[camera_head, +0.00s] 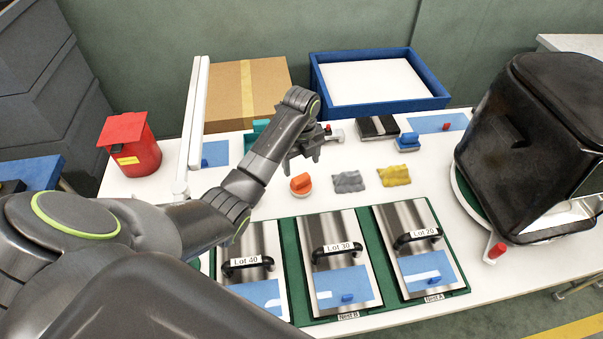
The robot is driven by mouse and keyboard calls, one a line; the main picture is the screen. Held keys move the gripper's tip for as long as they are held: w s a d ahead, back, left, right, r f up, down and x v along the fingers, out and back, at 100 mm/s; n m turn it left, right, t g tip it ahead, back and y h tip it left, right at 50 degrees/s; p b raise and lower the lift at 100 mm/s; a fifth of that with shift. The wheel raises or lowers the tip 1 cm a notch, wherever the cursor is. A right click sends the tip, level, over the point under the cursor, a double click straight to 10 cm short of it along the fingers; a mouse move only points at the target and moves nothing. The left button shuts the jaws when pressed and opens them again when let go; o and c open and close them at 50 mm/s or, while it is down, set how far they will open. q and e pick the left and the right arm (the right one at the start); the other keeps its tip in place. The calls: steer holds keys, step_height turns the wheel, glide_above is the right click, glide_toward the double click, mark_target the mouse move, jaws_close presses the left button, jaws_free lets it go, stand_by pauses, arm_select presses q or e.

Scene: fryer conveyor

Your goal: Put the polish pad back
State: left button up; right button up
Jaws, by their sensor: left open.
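No label marks the polish pad. The round orange pad with a raised grip (301,184) and the blue block-shaped pad (407,142) both lie on the white table, and I cannot tell for sure which is meant. My left gripper (304,158) is open, above the table just behind the orange pad and apart from it. A small grey-and-red item (334,134) is close to the gripper's right side, partly hidden. A grey crumpled cloth (348,181) and a yellow one (395,175) lie right of the orange pad. My right gripper is not in view.
Metal plates labelled Lot 40 (236,248), Lot 30 (341,235) and Lot 20 (408,220) sit in green frames in front. A black-and-white box (378,128), blue tray (440,98), cardboard box (270,82) and red bin (145,155) stand behind. A large black machine (520,130) fills the right.

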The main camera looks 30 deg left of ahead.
mark_target(302, 178)
arm_select(q)
step_height(302, 178, up, 6)
steer(key=p, duration=0.1)
steer(key=shift+p, duration=0.4)
steer(key=shift+f, duration=0.1)
